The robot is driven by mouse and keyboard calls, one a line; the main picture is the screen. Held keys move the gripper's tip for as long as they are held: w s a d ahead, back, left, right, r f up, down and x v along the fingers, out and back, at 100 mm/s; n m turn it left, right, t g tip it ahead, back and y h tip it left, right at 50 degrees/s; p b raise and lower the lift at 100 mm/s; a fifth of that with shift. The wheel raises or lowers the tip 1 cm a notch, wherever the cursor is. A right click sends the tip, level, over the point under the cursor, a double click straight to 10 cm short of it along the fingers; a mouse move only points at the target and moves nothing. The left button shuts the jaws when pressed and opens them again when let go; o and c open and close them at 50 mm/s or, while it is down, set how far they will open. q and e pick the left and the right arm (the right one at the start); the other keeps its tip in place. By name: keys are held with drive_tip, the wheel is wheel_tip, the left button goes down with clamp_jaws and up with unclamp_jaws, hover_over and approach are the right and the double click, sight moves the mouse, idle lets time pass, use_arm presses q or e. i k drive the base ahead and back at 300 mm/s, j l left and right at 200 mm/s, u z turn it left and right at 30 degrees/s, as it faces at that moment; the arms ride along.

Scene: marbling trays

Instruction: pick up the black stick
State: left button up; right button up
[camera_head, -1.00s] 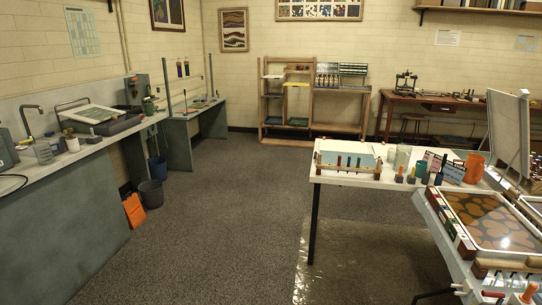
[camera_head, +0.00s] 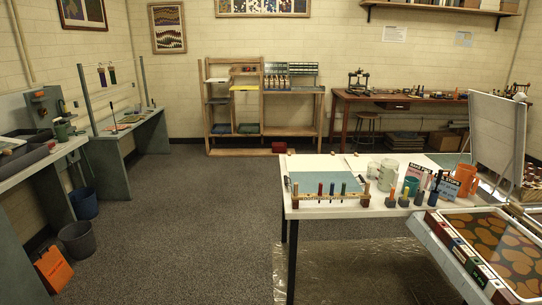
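A wooden rack (camera_head: 330,199) with several upright coloured sticks stands along the front edge of the white table (camera_head: 375,209), right of the picture's middle. A red stick (camera_head: 320,188) and a blue stick (camera_head: 332,188) show in it, with darker ones beside them. At this distance I cannot tell which, if any, is the black stick. Neither of my grippers is in view.
A marbling tray (camera_head: 500,247) is at the lower right. A bucket (camera_head: 77,239) and an orange box (camera_head: 53,268) are on the left. The floor (camera_head: 190,235) between is clear.

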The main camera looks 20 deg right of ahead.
sight(440, 172)
drive_tip(key=i+l+z, duration=0.1)
drive_tip(key=i+z, duration=0.4)
drive_tip(key=i+j+z, duration=0.15)
drive_tip(key=i+z, duration=0.35)
drive_tip(key=i+l+z, duration=0.1)
drive_tip(key=i+z, duration=0.25)
drive_tip(key=i, duration=0.9)
